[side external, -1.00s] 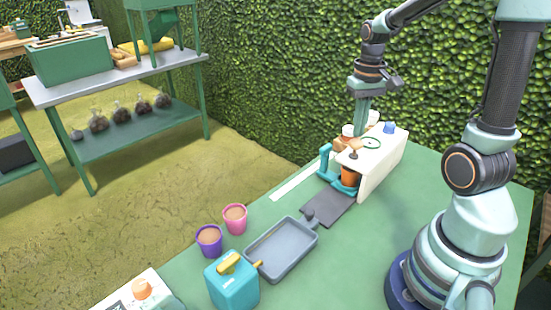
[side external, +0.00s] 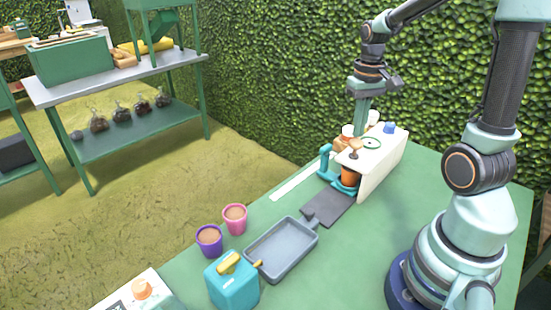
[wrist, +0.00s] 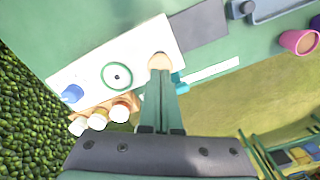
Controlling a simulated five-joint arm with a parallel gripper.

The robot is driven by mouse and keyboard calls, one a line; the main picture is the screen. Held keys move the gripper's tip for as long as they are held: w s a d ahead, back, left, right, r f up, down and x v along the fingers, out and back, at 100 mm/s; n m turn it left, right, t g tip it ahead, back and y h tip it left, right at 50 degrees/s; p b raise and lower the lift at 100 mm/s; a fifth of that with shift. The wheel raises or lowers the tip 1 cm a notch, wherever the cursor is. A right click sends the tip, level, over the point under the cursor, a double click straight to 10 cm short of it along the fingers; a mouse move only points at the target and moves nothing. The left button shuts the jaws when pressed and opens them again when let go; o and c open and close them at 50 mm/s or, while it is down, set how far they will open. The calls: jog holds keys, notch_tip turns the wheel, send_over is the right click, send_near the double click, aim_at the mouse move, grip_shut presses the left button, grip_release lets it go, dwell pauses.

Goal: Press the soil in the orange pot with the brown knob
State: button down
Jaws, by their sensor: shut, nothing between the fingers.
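The orange pot (side external: 349,176) stands under the overhanging top of a white press station (side external: 378,158), beside a teal holder (side external: 326,166). Its soil is hidden under the station top. The brown knob (side external: 354,154) sticks up from the station's front edge, above the pot. My gripper (side external: 359,135) is shut and empty, pointing down just behind and above the knob. In the wrist view the knob (wrist: 160,61) shows right at the tips of my gripper (wrist: 161,76); I cannot tell whether they touch.
A blue button (side external: 389,127) and a green ring (side external: 371,143) are on the station top. A grey tray (side external: 282,250), purple pot (side external: 209,240), pink pot (side external: 235,219) and teal watering can (side external: 232,283) stand at the front left.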

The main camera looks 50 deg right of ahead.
aim_at(357, 141)
jog(key=shift+f, duration=0.15)
jog(key=shift+f, duration=1.6)
jog(key=shift+r, duration=1.75)
jog(key=shift+r, duration=0.1)
jog(key=shift+r, duration=2.95)
